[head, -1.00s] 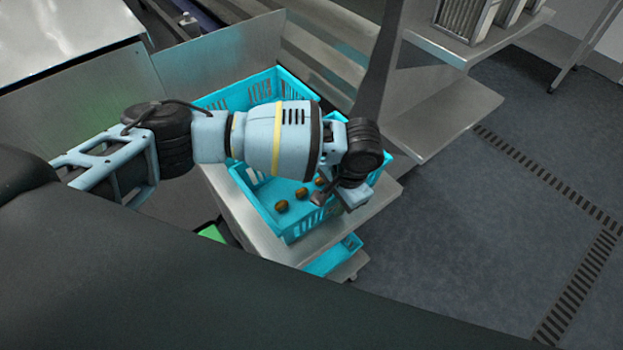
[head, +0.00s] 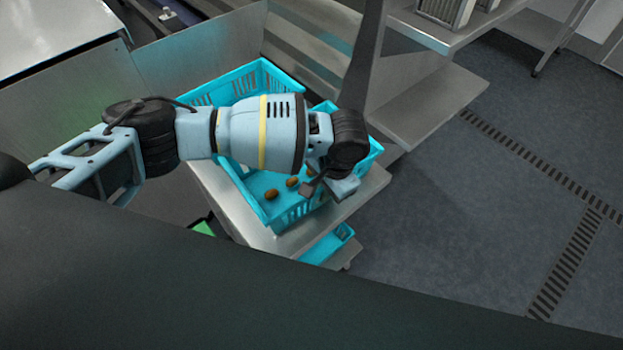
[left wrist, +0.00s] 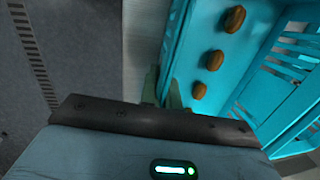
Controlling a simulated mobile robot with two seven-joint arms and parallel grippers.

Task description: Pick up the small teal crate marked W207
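A teal crate (head: 262,212) with slotted walls stands on a grey metal shelf, with a few brown dates (head: 291,182) on its floor. My arm covers part of it. In the left wrist view its near wall (left wrist: 178,45) and the dates (left wrist: 215,60) show. No W207 mark is readable on any crate. My left gripper (head: 335,188) is at the crate's right-hand side. In the left wrist view its greenish fingers (left wrist: 162,90) are close together at the crate's wall; whether they grip it I cannot tell. My right gripper is not in view.
Another teal crate (head: 235,85) stands behind, partly hidden by my arm. A smaller teal container (head: 328,245) sits lower, below the shelf edge (head: 350,205). Metal shelves (head: 430,100) stand to the right. The dark floor (head: 460,220) with drain grates is clear.

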